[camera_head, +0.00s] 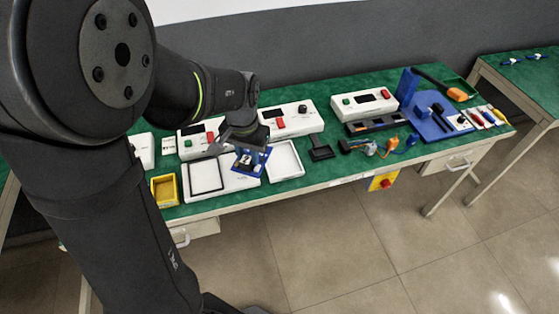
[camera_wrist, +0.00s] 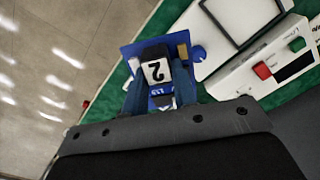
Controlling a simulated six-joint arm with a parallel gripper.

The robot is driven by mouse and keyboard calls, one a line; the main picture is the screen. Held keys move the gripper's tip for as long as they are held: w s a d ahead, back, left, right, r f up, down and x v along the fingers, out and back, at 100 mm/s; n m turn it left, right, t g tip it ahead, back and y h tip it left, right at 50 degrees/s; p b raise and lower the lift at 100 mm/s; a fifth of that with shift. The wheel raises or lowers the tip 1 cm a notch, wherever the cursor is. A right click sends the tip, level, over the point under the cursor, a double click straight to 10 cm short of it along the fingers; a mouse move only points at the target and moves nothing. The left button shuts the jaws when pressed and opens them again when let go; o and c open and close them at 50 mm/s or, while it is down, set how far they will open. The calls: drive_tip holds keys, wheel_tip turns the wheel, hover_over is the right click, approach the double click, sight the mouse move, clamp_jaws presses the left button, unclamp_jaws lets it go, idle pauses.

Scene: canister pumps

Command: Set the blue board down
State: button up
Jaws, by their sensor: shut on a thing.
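The blue board (camera_head: 265,157) hangs under my gripper (camera_head: 248,148), over the front part of the green bench. In the wrist view the blue board (camera_wrist: 129,48) carries a black block with a white label "2" (camera_wrist: 156,71) and a small tan piece (camera_wrist: 183,51). My gripper (camera_wrist: 160,90) is shut on the board's assembly, its blue fingers on either side of the black block. The fingers hide part of the board. I cannot tell whether its underside touches anything.
A white panel with a black frame (camera_head: 207,190) lies left of the board, and a white tray (camera_head: 285,176) lies right. A yellow bin (camera_head: 164,203) stands further left. White instruments (camera_head: 292,119) line the back. A blue stand (camera_head: 433,133) and tools occupy the right.

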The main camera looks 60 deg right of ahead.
drive_tip(key=s+d+f+m, duration=0.1)
drive_tip(key=s+d+m, duration=0.5)
drive_tip(key=m, duration=0.8)
drive_tip(key=s+d+m, duration=0.6)
drive_tip(key=m, duration=0.9)
drive_tip(key=w+d+f, duration=0.1)
drive_tip(key=w+f, duration=0.1)
drive_tip(key=w, duration=0.1)
drive_tip(key=w+d+f, duration=0.1)
drive_tip(key=w+f, duration=0.1)
drive_tip(key=w, duration=0.2)
drive_tip(key=w+d+f, duration=0.1)
drive_tip(key=w+f, duration=0.2)
drive_tip(key=w, duration=0.1)
drive_tip(key=shift+w+d+f, duration=0.1)
drive_tip(key=shift+w+d, duration=0.1)
drive_tip(key=shift+f, duration=1.95)
drive_tip(key=shift+f, duration=0.1)
drive_tip(key=o, duration=1)
wheel_tip(320, 180, up, 12)
